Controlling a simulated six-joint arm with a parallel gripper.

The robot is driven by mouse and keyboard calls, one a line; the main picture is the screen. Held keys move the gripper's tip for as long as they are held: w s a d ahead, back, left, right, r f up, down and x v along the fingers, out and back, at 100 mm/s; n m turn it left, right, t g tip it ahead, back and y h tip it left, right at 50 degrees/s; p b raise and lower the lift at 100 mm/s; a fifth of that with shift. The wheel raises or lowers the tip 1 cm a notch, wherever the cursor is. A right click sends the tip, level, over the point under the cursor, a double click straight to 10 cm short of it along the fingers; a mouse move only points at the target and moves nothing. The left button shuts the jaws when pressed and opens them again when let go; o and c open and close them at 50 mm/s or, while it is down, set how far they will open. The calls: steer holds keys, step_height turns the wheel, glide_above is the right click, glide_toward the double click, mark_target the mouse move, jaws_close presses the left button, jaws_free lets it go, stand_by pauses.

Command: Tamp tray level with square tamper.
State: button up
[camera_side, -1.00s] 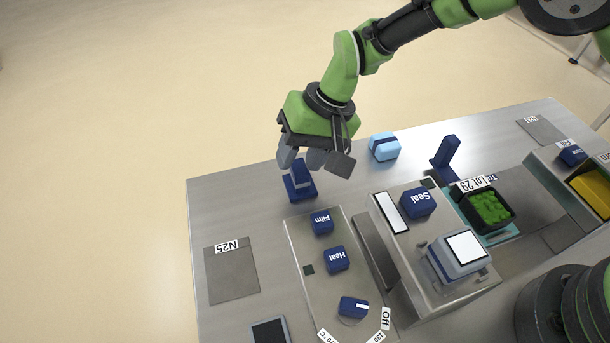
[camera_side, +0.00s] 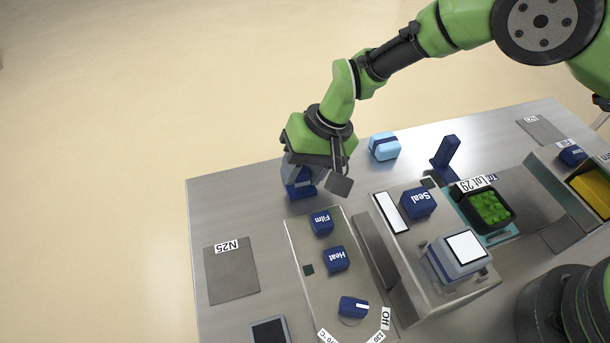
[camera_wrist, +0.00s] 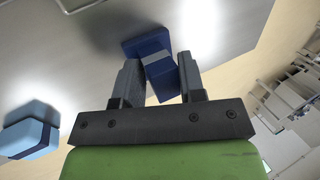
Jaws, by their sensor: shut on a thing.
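The dark blue tamper (camera_side: 300,190) stands on the steel table near its far left edge, its flat base on the surface. My gripper (camera_side: 303,172) is down over it and shut on its upright handle. In the wrist view the two grey fingers of my gripper (camera_wrist: 158,68) lie on either side of the tamper's handle (camera_wrist: 160,72), with the base (camera_wrist: 138,46) beyond them. The black tray (camera_side: 510,218) sits in the sealer at the right, holding green pieces (camera_side: 489,208) that look uneven. The fingers partly hide the tamper in the side view.
A light blue block (camera_side: 384,146) and an upright dark blue piece (camera_side: 446,155) stand right of my gripper. The control panel (camera_side: 318,270) and the sealer head (camera_side: 460,250) lie in front. A grey N25 mat (camera_side: 233,275) is at the left.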

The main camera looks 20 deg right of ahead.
steer(key=shift+r, duration=0.25)
jaws_close()
steer(key=shift+r, duration=4.25)
steer(key=shift+o, duration=0.7)
jaws_free()
jaws_close()
steer(key=shift+d, duration=0.35)
steer(key=s+d+r+m+h, duration=0.15)
steer(key=s+d, duration=0.25)
steer(key=d, duration=0.9)
steer(key=h, duration=0.3)
glide_above(492, 208)
steer(key=shift+f, duration=2.2)
